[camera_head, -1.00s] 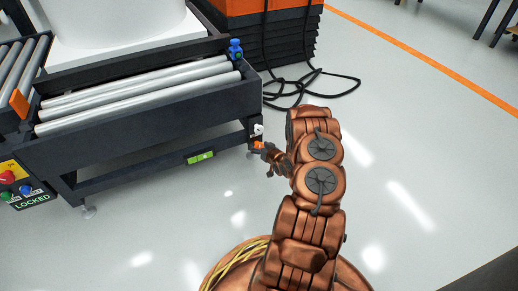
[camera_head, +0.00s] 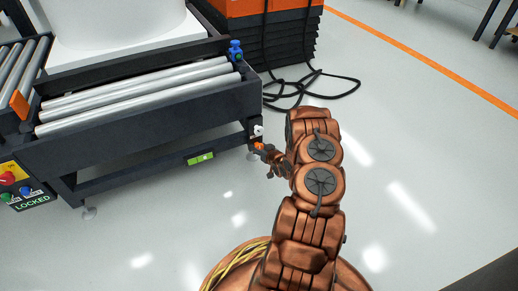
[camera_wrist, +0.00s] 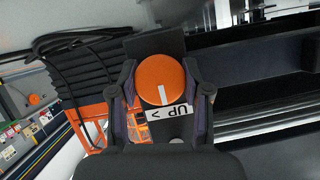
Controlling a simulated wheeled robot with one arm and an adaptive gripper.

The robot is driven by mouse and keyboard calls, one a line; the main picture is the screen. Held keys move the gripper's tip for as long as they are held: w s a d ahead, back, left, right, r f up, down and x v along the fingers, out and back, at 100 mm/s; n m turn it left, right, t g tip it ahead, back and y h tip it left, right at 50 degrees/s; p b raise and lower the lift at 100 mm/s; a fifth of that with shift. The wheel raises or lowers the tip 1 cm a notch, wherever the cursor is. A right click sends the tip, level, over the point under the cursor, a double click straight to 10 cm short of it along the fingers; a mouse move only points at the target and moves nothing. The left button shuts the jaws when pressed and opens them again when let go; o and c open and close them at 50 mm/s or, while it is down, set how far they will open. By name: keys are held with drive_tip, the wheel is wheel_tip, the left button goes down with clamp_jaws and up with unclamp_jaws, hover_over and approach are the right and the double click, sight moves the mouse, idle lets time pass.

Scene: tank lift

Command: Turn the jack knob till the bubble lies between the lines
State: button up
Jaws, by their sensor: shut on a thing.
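The orange jack knob (camera_wrist: 162,82) with a white pointer line is in the middle of the wrist view, between the two fingers of my gripper (camera_wrist: 162,95). My gripper is shut on the knob. A white label reading "UP" with an arrow (camera_wrist: 170,113) lies beside the knob. In the head view my gripper (camera_head: 268,152) is at the right front leg of the roller frame (camera_head: 140,145). The green bubble level (camera_head: 201,159) is on the frame's lower rail; its bubble shows as a small light spot, too small to place against the lines.
A control box marked "LOCKED" (camera_head: 28,195) hangs at the frame's left. A blue fitting (camera_head: 235,50) stands on the frame's right corner. Black cables (camera_head: 310,88) lie on the floor by a dark stack with an orange top (camera_head: 285,50). The floor in front is clear.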

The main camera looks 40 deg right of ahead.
drive_tip(key=shift+a, duration=0.1)
drive_tip(key=shift+a+n+g+h+p, duration=0.1)
drive_tip(key=shift+n+g+h+p, duration=0.3)
drive_tip(key=shift+n, duration=0.5)
drive_tip(key=n+h+p, duration=0.2)
drive_tip(key=n, duration=0.1)
drive_tip(key=shift+n+h, duration=0.4)
drive_tip(key=n+h+p, duration=0.1)
drive_tip(key=n+p, duration=0.1)
drive_tip(key=p, duration=0.1)
drive_tip(key=shift+r+n+h, duration=0.1)
drive_tip(key=shift+n+h, duration=0.2)
drive_tip(key=n+h+p, duration=0.1)
drive_tip(key=n+p, duration=0.1)
drive_tip(key=p, duration=0.1)
drive_tip(key=shift+n+h+p, duration=0.3)
drive_tip(key=shift+p, duration=0.05)
drive_tip(key=o, duration=1.2)
